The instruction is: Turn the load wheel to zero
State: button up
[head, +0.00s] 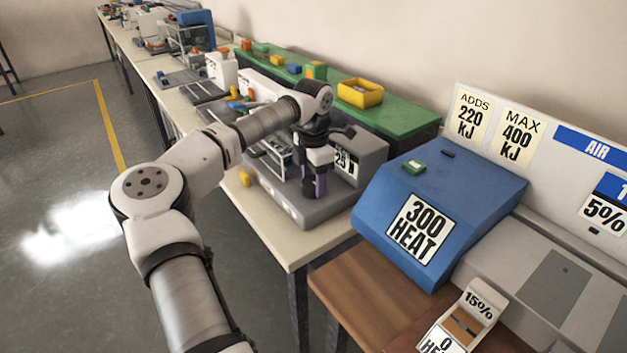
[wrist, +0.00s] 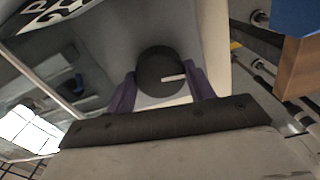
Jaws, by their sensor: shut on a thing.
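The load wheel (wrist: 155,70) is a dark round knob with a white pointer mark, seen in the wrist view. The mark points to the right in that view. My gripper (wrist: 162,80) is shut on the wheel, with one purple finger on each side of it. In the head view my gripper (head: 317,186) points down over the grey base of a machine (head: 290,207). That machine carries a white label (head: 343,160) reading 25 with a partly hidden unit. The wheel's scale and zero mark cannot be made out.
A blue box marked 300 HEAT (head: 418,225) stands close on the right. A green bench top (head: 405,118) with a yellow bin (head: 360,92) runs behind. Open floor (head: 60,150) lies to the left.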

jog(key=n, duration=0.4)
jog(key=shift+n+b, duration=0.4)
jog(key=n+b, duration=0.1)
jog(key=n, duration=0.4)
jog(key=n+b, duration=0.1)
jog(key=n, duration=0.4)
jog(key=n+b, duration=0.1)
jog(key=n, duration=0.3)
jog(key=shift+n, duration=0.4)
jog(key=o, duration=1)
jog(key=shift+r, duration=0.1)
